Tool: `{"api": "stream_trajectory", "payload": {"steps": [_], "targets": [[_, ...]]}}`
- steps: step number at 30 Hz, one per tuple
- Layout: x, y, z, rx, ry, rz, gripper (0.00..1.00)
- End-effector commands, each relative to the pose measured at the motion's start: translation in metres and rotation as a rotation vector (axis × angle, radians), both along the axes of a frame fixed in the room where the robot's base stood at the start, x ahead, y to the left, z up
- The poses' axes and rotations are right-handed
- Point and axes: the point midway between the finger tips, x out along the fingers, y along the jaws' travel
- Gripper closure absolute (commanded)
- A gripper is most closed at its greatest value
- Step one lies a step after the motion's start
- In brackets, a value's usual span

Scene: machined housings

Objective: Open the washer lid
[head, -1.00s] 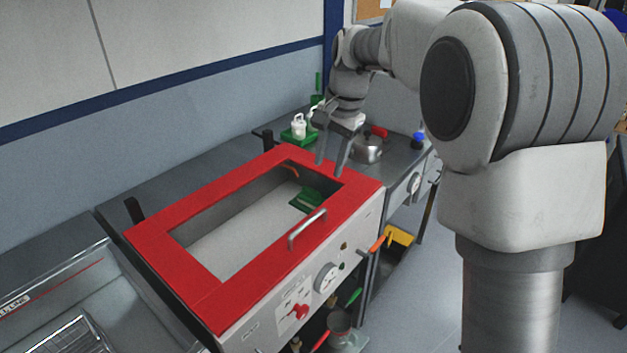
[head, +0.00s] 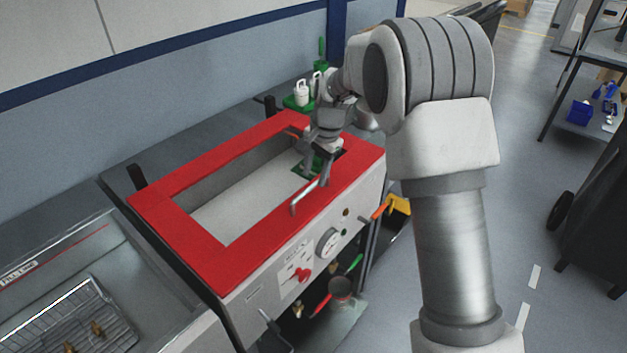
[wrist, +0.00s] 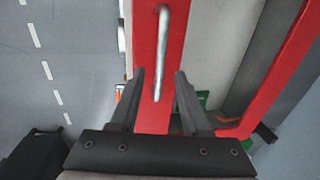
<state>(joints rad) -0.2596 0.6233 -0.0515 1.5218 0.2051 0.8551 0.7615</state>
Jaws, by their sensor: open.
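The washer lid (head: 185,256) is a red frame around a large clear window, lying flat on the washer (head: 262,298). A pale metal bar handle (head: 296,206) stands on its front strip. My gripper (head: 326,180) is over the front strip at the handle's right end. In the wrist view, the handle (wrist: 161,50) lies along the red strip. Its near end comes between the open fingers of my gripper (wrist: 157,75), with gaps on both sides. The fingers hold nothing. My arm hides part of the lid's right rear corner.
A dial (head: 328,243) and a red knob (head: 301,275) are on the washer's front panel. White bottles in a green tray (head: 299,104) stand behind. A sink with a wire rack (head: 75,315) is at left. Floor is open at right.

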Motion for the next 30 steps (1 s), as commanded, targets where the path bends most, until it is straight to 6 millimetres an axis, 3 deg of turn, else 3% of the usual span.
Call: {"api": "stream_trajectory", "payload": {"steps": [6, 17, 25, 30], "targets": [[0.003, 0.004, -0.025, 0.000, 0.001, 0.001, 0.53], [0.004, 0.005, -0.030, 0.000, 0.000, 0.001, 0.53], [0.004, 0.005, -0.030, 0.000, 0.000, 0.001, 1.00], [0.004, 0.005, -0.030, -0.001, -0.001, 0.001, 1.00]]}}
